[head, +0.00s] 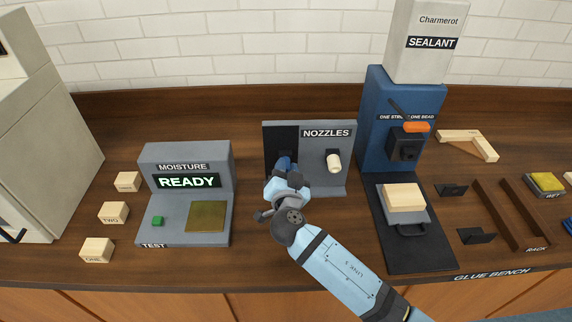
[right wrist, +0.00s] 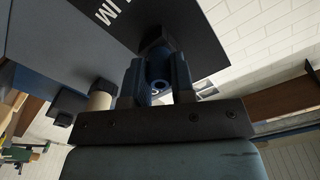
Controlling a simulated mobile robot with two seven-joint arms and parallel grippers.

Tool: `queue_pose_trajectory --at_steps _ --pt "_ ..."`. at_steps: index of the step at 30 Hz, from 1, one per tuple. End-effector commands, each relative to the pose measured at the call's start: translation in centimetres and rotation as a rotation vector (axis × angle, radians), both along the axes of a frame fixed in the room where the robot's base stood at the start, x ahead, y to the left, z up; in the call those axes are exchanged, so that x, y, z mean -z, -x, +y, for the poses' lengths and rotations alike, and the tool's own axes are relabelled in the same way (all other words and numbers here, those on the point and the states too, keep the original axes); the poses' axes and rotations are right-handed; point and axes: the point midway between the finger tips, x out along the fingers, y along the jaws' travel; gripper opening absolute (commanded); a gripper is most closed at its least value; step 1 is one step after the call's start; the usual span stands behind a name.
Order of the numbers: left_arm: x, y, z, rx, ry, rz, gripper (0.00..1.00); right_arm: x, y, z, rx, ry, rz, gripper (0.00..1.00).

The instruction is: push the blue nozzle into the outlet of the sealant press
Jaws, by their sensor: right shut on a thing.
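The blue nozzle (right wrist: 157,72) is between the fingers of my right gripper (right wrist: 158,84) in the right wrist view. In the head view my right gripper (head: 284,172) is at the left side of the grey nozzle rack (head: 310,180) and is shut on the nozzle, which is mostly hidden there. I cannot tell whether the nozzle still sits on its peg. The sealant press (head: 373,125) is tall and blue, further right. Its dark outlet block (head: 407,148) sits below an orange handle (head: 416,127). My left gripper is not in view.
A cream nozzle (head: 334,162) sits on the rack's right side. A pale wooden block (head: 403,197) lies on the press carriage. The moisture tester (head: 187,207) and several small wooden blocks stand to the left. Black brackets and rack bars stand to the right.

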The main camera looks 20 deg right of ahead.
Motion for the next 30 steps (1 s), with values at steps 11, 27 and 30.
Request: queue_pose_trajectory --at_steps 11,27,30 --pt "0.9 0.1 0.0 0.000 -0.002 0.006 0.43 0.1 0.5 0.2 0.000 -0.001 0.000 0.00" --pt "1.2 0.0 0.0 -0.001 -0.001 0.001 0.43 0.0 1.2 0.3 0.000 0.000 0.000 0.00" --pt "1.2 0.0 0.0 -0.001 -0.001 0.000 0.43 0.1 1.4 0.4 0.000 0.000 0.001 0.00"
